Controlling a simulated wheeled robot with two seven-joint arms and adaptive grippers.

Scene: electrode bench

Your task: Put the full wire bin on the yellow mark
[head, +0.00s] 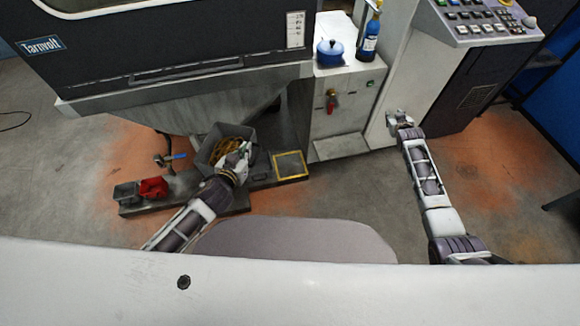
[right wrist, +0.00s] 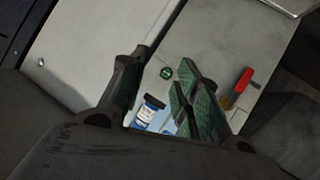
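The wire bin (head: 240,131) is a grey open box with yellow-brown wire inside, left of centre in the head view. The yellow mark (head: 290,165) is a yellow square outline on a dark plate, just right of the bin and apart from it. My left gripper (head: 238,158) is at the bin's near right side, over its rim. Its fingertips are hard to make out, so I cannot tell whether they grip the bin. My right gripper (head: 396,117) is in front of the light machine cabinet, away from the bin. In the right wrist view its fingers (right wrist: 160,95) are apart with nothing between them.
A red bin (head: 153,187) and a small grey bin (head: 125,193) stand left on the low platform, near a blue-handled valve (head: 172,158). A blue pot (head: 329,53) and a blue bottle (head: 370,40) stand on the cabinet. The dark machine overhangs behind the bin.

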